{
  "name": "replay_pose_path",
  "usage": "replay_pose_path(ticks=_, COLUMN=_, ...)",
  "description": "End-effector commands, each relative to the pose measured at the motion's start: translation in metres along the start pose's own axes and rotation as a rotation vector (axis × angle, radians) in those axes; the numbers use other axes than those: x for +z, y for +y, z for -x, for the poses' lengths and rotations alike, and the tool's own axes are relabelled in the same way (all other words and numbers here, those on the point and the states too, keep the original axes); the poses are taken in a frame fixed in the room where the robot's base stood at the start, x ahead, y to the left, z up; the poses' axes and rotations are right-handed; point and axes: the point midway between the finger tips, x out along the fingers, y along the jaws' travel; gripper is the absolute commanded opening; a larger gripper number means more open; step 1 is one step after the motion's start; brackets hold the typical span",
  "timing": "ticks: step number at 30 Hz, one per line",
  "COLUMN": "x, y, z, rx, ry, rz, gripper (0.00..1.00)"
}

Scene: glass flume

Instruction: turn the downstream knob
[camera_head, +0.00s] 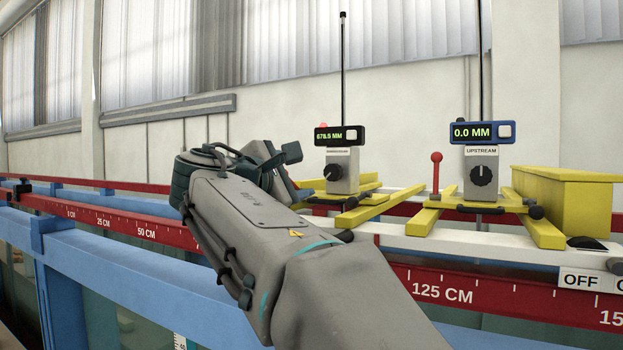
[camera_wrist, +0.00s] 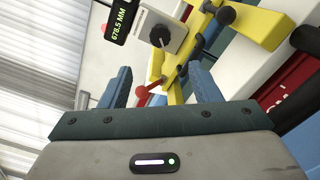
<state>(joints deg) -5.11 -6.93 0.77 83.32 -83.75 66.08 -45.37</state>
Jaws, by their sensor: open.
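The downstream gauge (camera_head: 342,160) is a grey box with a small, blurred label under a black display reading 678.5 MM. Its round black knob (camera_head: 332,172) is on the front face. In the wrist view the knob (camera_wrist: 160,36) appears tilted, beyond the fingertips and near the middle of the gap. My gripper (camera_head: 297,174) is just left of the gauge in the head view, apart from the knob. In the wrist view my gripper (camera_wrist: 161,78) has its two blue fingers wide apart with nothing held between them.
A red-tipped lever (camera_wrist: 145,91) shows between the fingers in the wrist view. The upstream gauge (camera_head: 481,165), with a blue display reading 0.0 MM, stands to the right on a yellow carriage. Another red lever (camera_head: 436,170) stands between the gauges. A yellow block (camera_head: 568,200) is further right.

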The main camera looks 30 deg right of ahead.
Motion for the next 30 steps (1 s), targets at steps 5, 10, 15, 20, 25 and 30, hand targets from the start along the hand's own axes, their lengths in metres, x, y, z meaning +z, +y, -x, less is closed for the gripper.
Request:
replay_pose_path(ticks=5, x=0.001, y=0.001, z=-0.006, rx=-0.002, ry=-0.002, rz=0.001, gripper=0.57)
replay_pose_path(ticks=10, x=0.002, y=0.002, z=-0.032, rx=-0.004, ry=-0.004, rz=0.002, gripper=0.57)
replay_pose_path(ticks=15, x=0.003, y=0.003, z=-0.069, rx=-0.004, ry=-0.004, rz=0.004, gripper=0.57)
replay_pose_path(ticks=20, x=0.003, y=0.003, z=-0.102, rx=-0.003, ry=-0.004, rz=0.003, gripper=0.57)
replay_pose_path(ticks=25, x=0.002, y=0.002, z=-0.126, rx=-0.003, ry=-0.002, rz=0.002, gripper=0.57)
replay_pose_path(ticks=30, x=0.002, y=0.000, z=-0.136, rx=-0.001, ry=-0.002, rz=0.001, gripper=0.57)
